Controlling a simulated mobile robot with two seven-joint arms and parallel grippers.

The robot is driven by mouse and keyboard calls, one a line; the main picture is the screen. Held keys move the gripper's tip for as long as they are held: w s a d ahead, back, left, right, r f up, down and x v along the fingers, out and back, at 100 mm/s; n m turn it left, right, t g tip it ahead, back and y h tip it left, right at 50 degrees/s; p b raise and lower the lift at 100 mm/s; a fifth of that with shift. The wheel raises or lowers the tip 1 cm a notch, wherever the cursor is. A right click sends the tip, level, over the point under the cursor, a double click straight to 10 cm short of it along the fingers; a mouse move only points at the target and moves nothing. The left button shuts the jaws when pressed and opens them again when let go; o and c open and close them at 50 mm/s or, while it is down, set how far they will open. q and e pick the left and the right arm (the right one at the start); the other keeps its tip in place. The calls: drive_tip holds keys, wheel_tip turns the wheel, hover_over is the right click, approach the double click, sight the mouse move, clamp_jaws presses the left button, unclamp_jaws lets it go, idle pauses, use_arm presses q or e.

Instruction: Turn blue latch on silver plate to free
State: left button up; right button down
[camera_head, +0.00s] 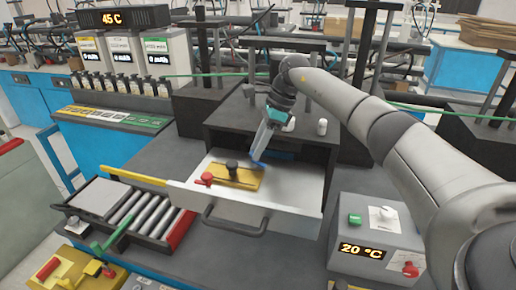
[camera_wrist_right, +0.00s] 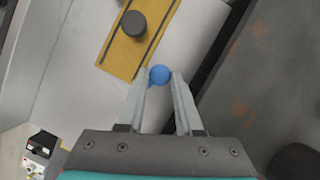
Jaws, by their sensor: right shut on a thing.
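A blue round-ended latch (camera_wrist_right: 159,74) sits between the fingertips of my right gripper (camera_wrist_right: 159,80), which is shut on it. In the head view my right gripper (camera_head: 257,160) reaches down into the open drawer, and a bit of blue (camera_head: 259,165) shows at its tips. Beside the latch is a yellow plate (camera_wrist_right: 137,58) with a black knob (camera_wrist_right: 133,23). A pale silver surface (camera_wrist_right: 85,80) lies around them; I cannot tell a separate silver plate from the drawer floor. The latch's base is hidden. My left gripper is not in view.
The drawer (camera_head: 205,200) stands open, with a dark handle (camera_head: 235,220) in front. A red knob (camera_head: 207,178) is at the yellow plate's left end. A grey box reading 20 °C (camera_head: 350,215) stands at right.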

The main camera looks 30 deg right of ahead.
drive_tip(key=n, duration=0.2)
drive_tip(key=n+g+b, duration=0.1)
drive_tip(key=n, duration=0.1)
drive_tip(key=shift+w+g, duration=0.2)
drive_tip(key=shift+g, duration=0.1)
drive_tip(key=shift+n, duration=0.3)
drive_tip(key=c, duration=0.6)
unclamp_jaws()
drive_tip(key=shift+s+m, duration=0.1)
drive_tip(key=shift+m, duration=0.3)
